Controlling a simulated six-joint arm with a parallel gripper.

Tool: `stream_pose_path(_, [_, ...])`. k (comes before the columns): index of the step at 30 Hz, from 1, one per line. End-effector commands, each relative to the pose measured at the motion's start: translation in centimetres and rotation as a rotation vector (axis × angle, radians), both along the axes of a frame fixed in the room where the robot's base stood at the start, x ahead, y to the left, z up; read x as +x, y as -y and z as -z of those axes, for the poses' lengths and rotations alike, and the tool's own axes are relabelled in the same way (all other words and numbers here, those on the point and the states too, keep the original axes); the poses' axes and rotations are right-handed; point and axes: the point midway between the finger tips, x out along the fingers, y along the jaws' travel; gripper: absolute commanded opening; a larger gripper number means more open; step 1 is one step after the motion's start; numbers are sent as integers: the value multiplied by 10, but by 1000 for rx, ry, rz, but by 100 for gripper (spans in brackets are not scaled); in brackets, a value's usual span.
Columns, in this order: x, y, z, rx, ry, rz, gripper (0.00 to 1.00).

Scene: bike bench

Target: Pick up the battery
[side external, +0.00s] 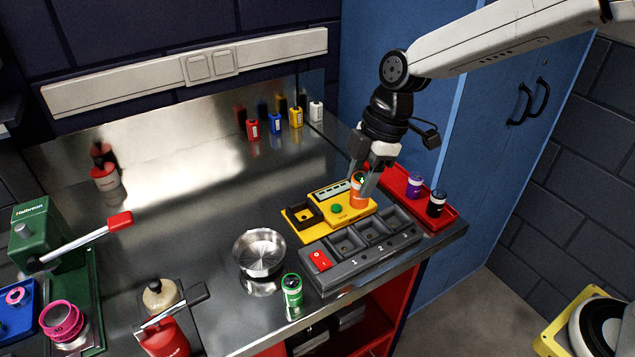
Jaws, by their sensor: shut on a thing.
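My gripper (362,185) points down over the right part of the bench, shut on an orange battery (357,191). The battery is upright between the fingers, above or at the right end of a yellow tester (337,209) with a green button; I cannot tell whether it touches it. A green battery (292,291) stands on the bench near the front edge. A purple battery (414,186) and a black battery (437,203) stand in the red tray (451,216) at the right.
A grey charger (340,272) with numbered slots and a red switch lies in front of the tester. A metal bowl (260,253) sits to its left. Small bottles (275,124) line the back. A green machine (47,240) stands far left. The bench centre is clear.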

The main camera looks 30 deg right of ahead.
Motion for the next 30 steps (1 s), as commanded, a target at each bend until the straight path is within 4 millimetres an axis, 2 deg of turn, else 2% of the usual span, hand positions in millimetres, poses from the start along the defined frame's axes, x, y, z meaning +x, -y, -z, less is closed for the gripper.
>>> stream_pose_path(8, [-7,2,-3,0,0,0,0])
stream_pose_path(30, [-5,-2,-5,1,2,-2,0])
